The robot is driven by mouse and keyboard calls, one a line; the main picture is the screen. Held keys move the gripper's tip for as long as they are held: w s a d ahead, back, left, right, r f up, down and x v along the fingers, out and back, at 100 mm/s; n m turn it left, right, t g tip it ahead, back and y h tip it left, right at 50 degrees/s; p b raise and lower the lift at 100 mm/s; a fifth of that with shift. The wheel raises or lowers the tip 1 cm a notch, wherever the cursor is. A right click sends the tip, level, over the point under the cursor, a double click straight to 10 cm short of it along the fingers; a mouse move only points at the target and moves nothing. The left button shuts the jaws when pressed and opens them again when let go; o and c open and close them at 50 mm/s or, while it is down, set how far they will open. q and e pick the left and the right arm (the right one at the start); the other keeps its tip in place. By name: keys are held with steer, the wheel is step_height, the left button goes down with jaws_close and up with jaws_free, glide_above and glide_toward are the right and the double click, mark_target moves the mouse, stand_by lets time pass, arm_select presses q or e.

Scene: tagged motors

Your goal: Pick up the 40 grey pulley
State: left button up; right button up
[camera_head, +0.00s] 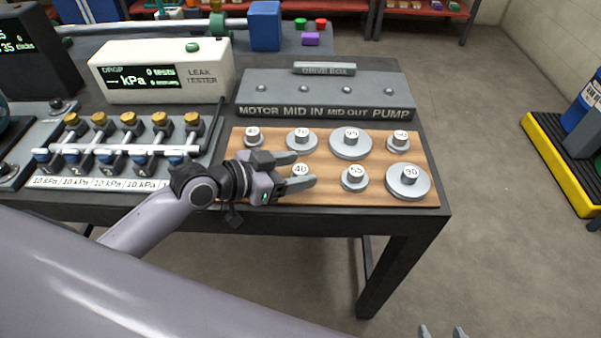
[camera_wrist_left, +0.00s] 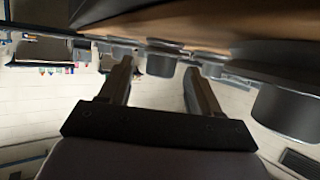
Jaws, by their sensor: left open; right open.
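The grey pulley marked 40 (camera_head: 300,170) stands on the wooden board in the front row. In the head view its labelled top shows between the two fingers of my left gripper (camera_head: 306,169), which is open around it; its lower part is hidden. In the left wrist view the left gripper (camera_wrist_left: 158,68) has its fingers apart, with a grey round piece (camera_wrist_left: 160,64) showing between them. I cannot tell for certain whether that piece is the 40 pulley. My right gripper (camera_head: 441,331) is open and empty at the bottom edge of the head view, away from the table.
The wooden board (camera_head: 432,172) holds several other grey pulleys. The 55 pulley (camera_head: 354,179) stands just right of my left fingertips, and the 70 pulley (camera_head: 301,138) stands behind them. A drive box (camera_head: 325,90) lies behind the board. Valves (camera_head: 120,140) stand to the left.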

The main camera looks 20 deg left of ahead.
arm_select(q)
steer(key=shift+x, duration=1)
steer(key=shift+r, duration=0.1)
steer(key=c, duration=1.1)
